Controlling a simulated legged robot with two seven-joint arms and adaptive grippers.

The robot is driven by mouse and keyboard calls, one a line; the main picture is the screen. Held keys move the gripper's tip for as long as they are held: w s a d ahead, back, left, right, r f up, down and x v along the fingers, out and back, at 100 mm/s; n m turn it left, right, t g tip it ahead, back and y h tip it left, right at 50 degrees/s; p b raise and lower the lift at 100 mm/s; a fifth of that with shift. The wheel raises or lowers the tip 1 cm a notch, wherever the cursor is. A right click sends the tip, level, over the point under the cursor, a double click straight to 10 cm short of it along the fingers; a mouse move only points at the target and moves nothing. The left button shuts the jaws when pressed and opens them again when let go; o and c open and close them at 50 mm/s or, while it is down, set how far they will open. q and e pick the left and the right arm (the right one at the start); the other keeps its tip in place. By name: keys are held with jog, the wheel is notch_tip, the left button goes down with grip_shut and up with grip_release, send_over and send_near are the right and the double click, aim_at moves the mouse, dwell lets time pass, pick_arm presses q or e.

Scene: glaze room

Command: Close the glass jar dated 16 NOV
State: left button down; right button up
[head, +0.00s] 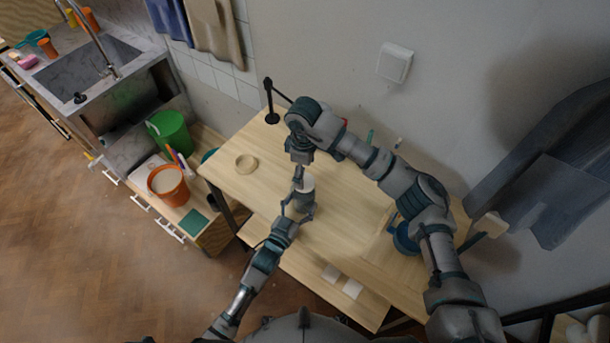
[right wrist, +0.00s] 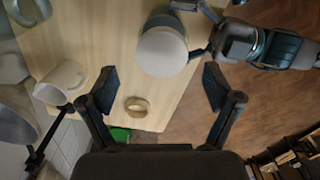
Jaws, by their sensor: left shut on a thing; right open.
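A jar with a round white top (head: 307,184) stands on the wooden table. It also shows in the right wrist view (right wrist: 162,52). I cannot tell whether the white is a lid or contents, and no date is readable. My left gripper (head: 299,203) is shut on this jar from its near side; it also shows in the right wrist view (right wrist: 203,52). My right gripper (head: 299,172) is open and empty above the table, close to the jar, which lies beyond the fingertips (right wrist: 160,86). A tan, round, rimmed piece (head: 246,163) lies apart to the left; it also shows in the right wrist view (right wrist: 137,105).
A white mug (right wrist: 62,82) stands on the table. A black stand (head: 271,117) is at the back left corner. A blue round thing (head: 405,238) is partly behind my right arm. An orange bucket (head: 168,188) stands on a low cabinet left of the table. The table's left part is mostly clear.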

jog(key=shift+r, duration=0.3)
jog(key=shift+c, duration=0.3)
